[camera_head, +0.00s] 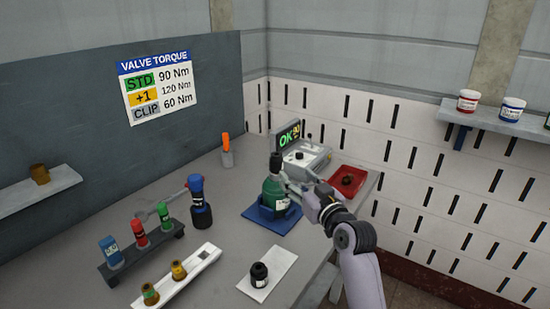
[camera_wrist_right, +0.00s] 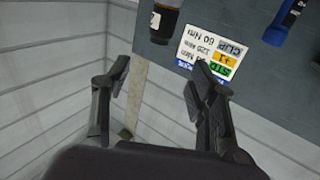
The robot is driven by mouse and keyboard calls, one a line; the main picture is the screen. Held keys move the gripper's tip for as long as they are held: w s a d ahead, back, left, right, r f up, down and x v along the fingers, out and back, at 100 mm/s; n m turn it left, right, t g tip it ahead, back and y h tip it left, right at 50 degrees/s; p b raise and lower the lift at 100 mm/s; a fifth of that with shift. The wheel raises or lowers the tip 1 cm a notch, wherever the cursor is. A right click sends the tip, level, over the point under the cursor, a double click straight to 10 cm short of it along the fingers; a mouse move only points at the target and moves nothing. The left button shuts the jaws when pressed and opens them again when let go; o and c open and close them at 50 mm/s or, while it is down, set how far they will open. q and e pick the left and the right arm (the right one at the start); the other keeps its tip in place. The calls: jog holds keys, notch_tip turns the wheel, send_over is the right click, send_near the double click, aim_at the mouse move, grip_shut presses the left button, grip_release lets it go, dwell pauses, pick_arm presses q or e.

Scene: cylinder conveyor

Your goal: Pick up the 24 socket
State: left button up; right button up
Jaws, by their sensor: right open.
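A white rack (camera_head: 180,283) on the bench holds two brass sockets, one at its near end (camera_head: 149,293) and one at its middle (camera_head: 178,270); its far end has an empty dark slot. Their numbers are too small to read, so I cannot tell which socket is the 24. My right gripper (camera_head: 312,190) is in the air to the right of the green cylinder (camera_head: 273,192), away from the rack. It is open and empty between its fingers in the wrist view (camera_wrist_right: 158,85). My left gripper is not in view.
The green cylinder stands on a blue base (camera_head: 258,215). A black part (camera_head: 259,273) sits on a white mat, and a dark part (camera_head: 347,180) lies in a red tray (camera_head: 362,191).

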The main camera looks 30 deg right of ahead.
send_near(280, 162)
jog(key=w+r, duration=0.1)
jog(key=w, duration=0.1)
jog(key=shift+w+d+p, duration=0.1)
jog(key=shift+w+p, duration=0.5)
jog(key=shift+w, duration=0.65)
jog(key=shift+w+d+f, duration=0.1)
jog(key=shift+w+d, duration=0.05)
jog(key=shift+w, duration=0.95)
jog(key=shift+w+p, duration=0.25)
jog(key=shift+p, duration=0.05)
jog(key=w, duration=0.1)
jog(key=w+p, duration=0.1)
jog(key=w, duration=0.1)
jog(key=w+d, duration=0.1)
jog(key=shift+w+f, duration=0.3)
jog(key=shift+w, duration=0.05)
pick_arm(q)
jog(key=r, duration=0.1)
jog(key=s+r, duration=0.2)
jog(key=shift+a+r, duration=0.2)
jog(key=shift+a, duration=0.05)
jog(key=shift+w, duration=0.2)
pick_arm(e)
jog(key=shift+c, duration=0.5)
